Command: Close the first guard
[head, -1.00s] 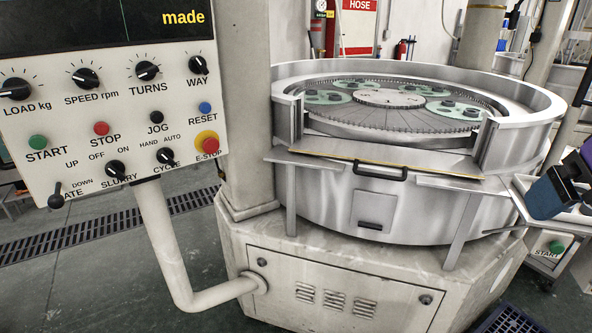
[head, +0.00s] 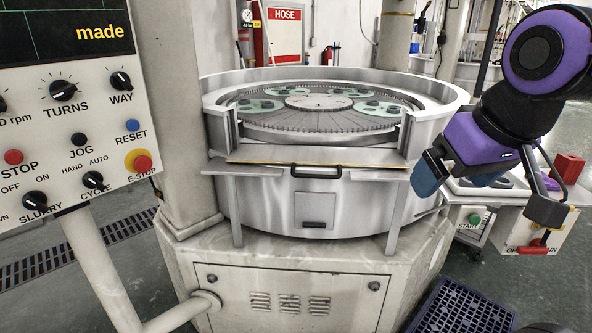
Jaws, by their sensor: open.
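The guard (head: 270,168) is a flat metal panel with a yellow edge and a black bar handle (head: 316,171). It lies folded out, nearly level, below the gap in the front rim of the round lapping machine (head: 318,210). The gap is open, and the toothed plate and green carriers (head: 262,104) show through it. My gripper (head: 488,190) is at the right, beside the machine's right side. Its two fingers are spread wide, with nothing seen between them. It is apart from the handle, to its right.
A control panel (head: 70,140) on a bent pipe stands at the near left. A pillar (head: 173,110) rises behind it. At the right, beyond my gripper, are a tray and a red-handled drain box (head: 535,232). A dark floor grate (head: 462,305) lies front right.

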